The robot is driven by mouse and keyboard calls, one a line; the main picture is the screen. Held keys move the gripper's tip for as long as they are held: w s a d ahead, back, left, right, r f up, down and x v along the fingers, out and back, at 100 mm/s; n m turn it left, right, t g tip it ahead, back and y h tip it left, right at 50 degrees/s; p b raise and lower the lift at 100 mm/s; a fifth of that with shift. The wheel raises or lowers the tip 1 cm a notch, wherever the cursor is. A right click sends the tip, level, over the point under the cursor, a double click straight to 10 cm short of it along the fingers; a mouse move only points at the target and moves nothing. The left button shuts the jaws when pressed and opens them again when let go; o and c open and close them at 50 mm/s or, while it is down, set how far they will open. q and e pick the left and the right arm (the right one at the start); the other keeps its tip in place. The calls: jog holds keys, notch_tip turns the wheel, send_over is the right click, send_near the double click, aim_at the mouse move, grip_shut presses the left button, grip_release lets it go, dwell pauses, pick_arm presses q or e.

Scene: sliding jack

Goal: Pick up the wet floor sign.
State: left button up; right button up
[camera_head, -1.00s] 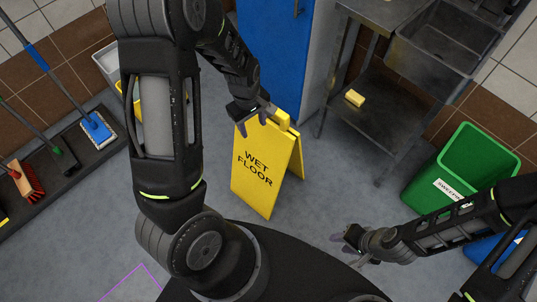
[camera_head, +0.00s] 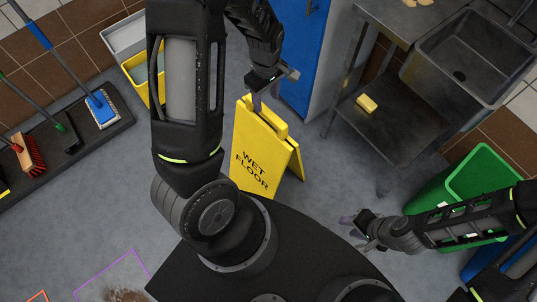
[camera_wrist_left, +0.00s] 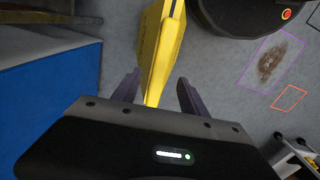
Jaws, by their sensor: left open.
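The yellow wet floor sign (camera_head: 256,150) stands upright and spread like an A-frame on the grey floor in the head view, its lettered face toward me. In the left wrist view the sign (camera_wrist_left: 157,60) is seen from above, its top between my two fingers. My left gripper (camera_head: 268,93) is at the sign's top edge, and in the left wrist view the open fingers (camera_wrist_left: 156,94) lie on either side of it with gaps visible. My right gripper (camera_head: 354,227) is low at the right, away from the sign; its fingers look spread apart.
A blue cabinet (camera_head: 307,65) stands just behind the sign. A metal sink table (camera_head: 400,120) with a yellow sponge (camera_head: 367,104) on its shelf is to the right, near a green bin (camera_head: 480,170). Brushes and a yellow bucket (camera_head: 140,80) are at the left.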

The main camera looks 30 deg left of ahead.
aim_at(267, 109)
pick_arm(q)
jog(key=shift+f, duration=1.35)
notch_tip(267, 109, down, 5)
jog(key=shift+f, duration=0.1)
jog(key=shift+c, duration=0.2)
grip_shut()
jog(key=shift+w, duration=0.1)
dwell(1.0)
